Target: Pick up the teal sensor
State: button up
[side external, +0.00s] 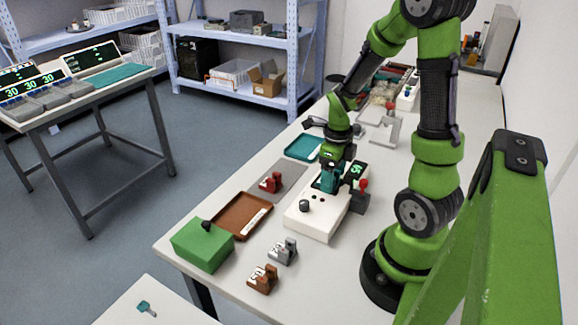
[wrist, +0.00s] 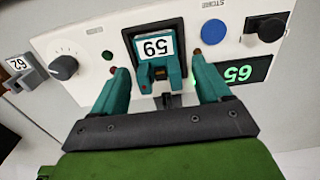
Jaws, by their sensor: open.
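The teal sensor (wrist: 157,68) sits in a dark square recess of the white device (wrist: 95,45), with a white number label that reads upside down in the wrist view. My gripper (wrist: 159,63) is open, with one teal finger on each side of the sensor in that view. Gaps show between the fingers and the sensor; the depth between them is hard to judge. In the side external view my gripper (side external: 329,180) points down over the white device (side external: 318,220). There the sensor cannot be told apart from the teal fingers.
The device has a dark knob (wrist: 64,67), a blue button (wrist: 213,33) and a green display (wrist: 243,73). A red sensor (side external: 270,183), brown tray (side external: 240,215), green box (side external: 203,246), grey sensor (side external: 283,251) and brown sensor (side external: 263,280) stand nearby. A teal tray (side external: 303,147) lies behind.

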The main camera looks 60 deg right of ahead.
jog(key=shift+f, duration=0.1)
jog(key=shift+c, duration=0.4)
jog(key=c, duration=1.1)
jog(key=shift+o, duration=0.2)
notch_tip(320, 180, up, 10)
